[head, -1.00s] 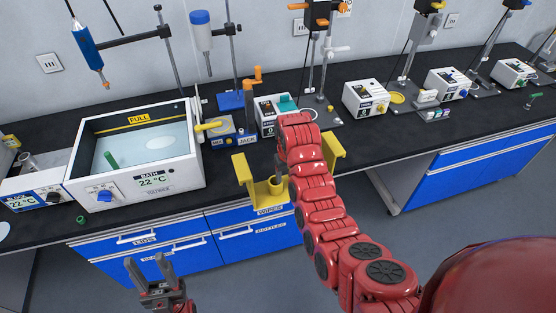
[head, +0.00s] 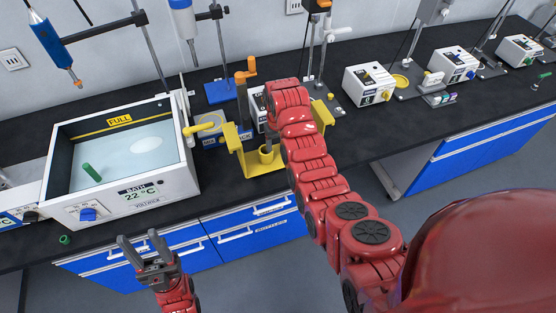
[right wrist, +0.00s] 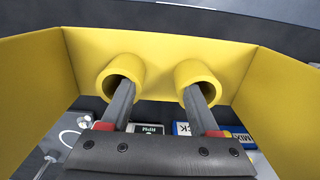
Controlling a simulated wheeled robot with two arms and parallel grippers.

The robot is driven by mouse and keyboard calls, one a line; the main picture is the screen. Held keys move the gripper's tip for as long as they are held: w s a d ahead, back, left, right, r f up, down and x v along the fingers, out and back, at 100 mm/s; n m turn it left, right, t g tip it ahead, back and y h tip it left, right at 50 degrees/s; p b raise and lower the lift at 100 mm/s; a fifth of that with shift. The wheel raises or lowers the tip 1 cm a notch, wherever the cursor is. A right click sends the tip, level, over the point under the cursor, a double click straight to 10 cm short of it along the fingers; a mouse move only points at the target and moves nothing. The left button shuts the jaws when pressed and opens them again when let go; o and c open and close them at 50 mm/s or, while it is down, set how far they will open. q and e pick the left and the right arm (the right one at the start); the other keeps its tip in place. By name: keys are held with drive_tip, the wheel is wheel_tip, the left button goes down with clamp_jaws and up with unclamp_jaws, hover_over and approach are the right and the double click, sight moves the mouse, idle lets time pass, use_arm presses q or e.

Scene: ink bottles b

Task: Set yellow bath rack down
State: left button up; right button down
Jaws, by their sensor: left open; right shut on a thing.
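The yellow bath rack (head: 259,165) has raised side arms, a low base plate and a short round socket. In the head view it is over the front part of the black bench, right of the water bath (head: 120,190). I cannot tell whether its base touches the bench. My right gripper (head: 271,138) is shut on the rack, partly hidden by my own arm. The right wrist view shows its fingers (right wrist: 160,104) reaching to two yellow tubes of the rack (right wrist: 160,48). My left gripper (head: 142,242) is open and empty, in front of the bench.
A yellow-handled blue jack (head: 215,135) stands close behind and left of the rack. Several white instruments stand along the back. A small green ring (head: 65,239) lies near the bench's front left. The bench right of the rack (head: 365,140) is clear.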

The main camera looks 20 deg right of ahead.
drive_tip(key=shift+f+p, duration=0.35)
drive_tip(key=shift+f, duration=0.15)
drive_tip(key=shift+w+f, duration=0.2)
drive_tip(key=shift+f, duration=0.45)
wheel_tip(320, 180, down, 2)
drive_tip(key=shift+f+p, duration=0.1)
drive_tip(key=shift+p, duration=0.6)
drive_tip(key=shift+f, duration=0.3)
drive_tip(key=shift+f, duration=0.2)
drive_tip(key=shift+c, duration=0.6)
unclamp_jaws()
drive_tip(key=shift+r, duration=0.15)
